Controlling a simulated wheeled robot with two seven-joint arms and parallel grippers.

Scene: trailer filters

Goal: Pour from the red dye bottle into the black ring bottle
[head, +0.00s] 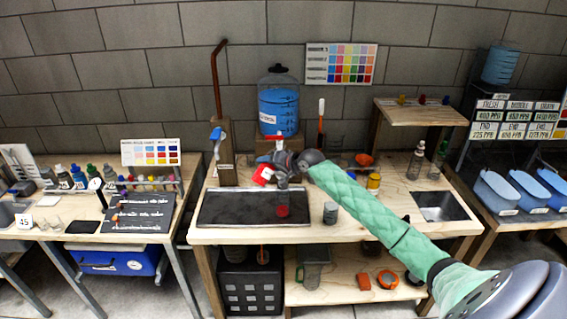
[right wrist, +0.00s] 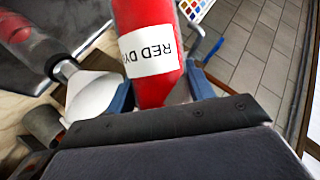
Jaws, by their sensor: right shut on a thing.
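My right gripper (head: 274,168) is shut on the red dye bottle (head: 263,175) above the black mat. The bottle is red with a white label and looks tilted. In the right wrist view the red dye bottle (right wrist: 150,45) sits between the blue fingers, with its label upside down. Below the gripper stands a clear bottle (head: 282,207) with red in its lower part. In the right wrist view this seems to be the bottle with a dark ring at its neck (right wrist: 60,68), beside a white funnel-like shape (right wrist: 92,95). The bottle mouths are not clear. My left gripper is out of view.
The black mat (head: 225,207) lies on the wooden table. A grey cylinder (head: 330,213) stands right of it, and a yellow jar (head: 374,183) farther right. A blue water tank (head: 278,105) and a brown pipe (head: 216,80) stand behind. The mat's left part is clear.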

